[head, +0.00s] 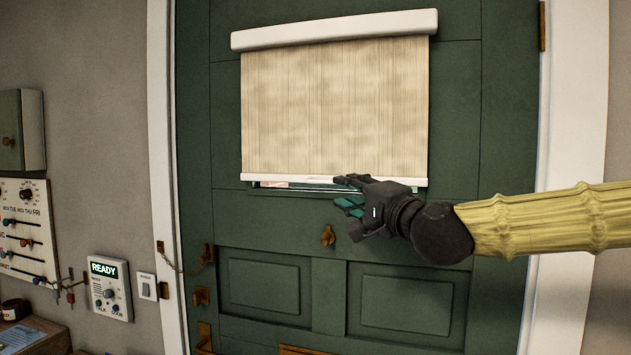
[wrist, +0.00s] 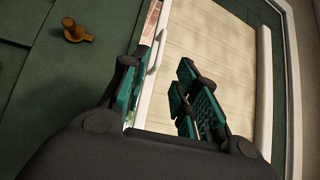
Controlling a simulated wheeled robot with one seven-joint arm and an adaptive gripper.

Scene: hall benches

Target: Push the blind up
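The blind (head: 335,105) is a beige fabric sheet hanging from a white roller case (head: 335,29) on a green door. It is drawn down over nearly the whole window, and only a thin strip of glass (head: 285,185) shows under it. Its white bottom bar (head: 290,178) has a small pull, seen better in the wrist view (wrist: 156,54). My gripper (head: 348,192) is at the right half of the bar, one finger above and one below in the picture. In the wrist view the fingers are apart, with the bar between them. Contact cannot be told.
A brass knob (head: 328,235) sits on the door below the window, and a chain latch (head: 183,262) is at its left edge. An intercom reading READY (head: 110,288) and a switch panel (head: 27,238) are on the left wall. The door around the blind is clear.

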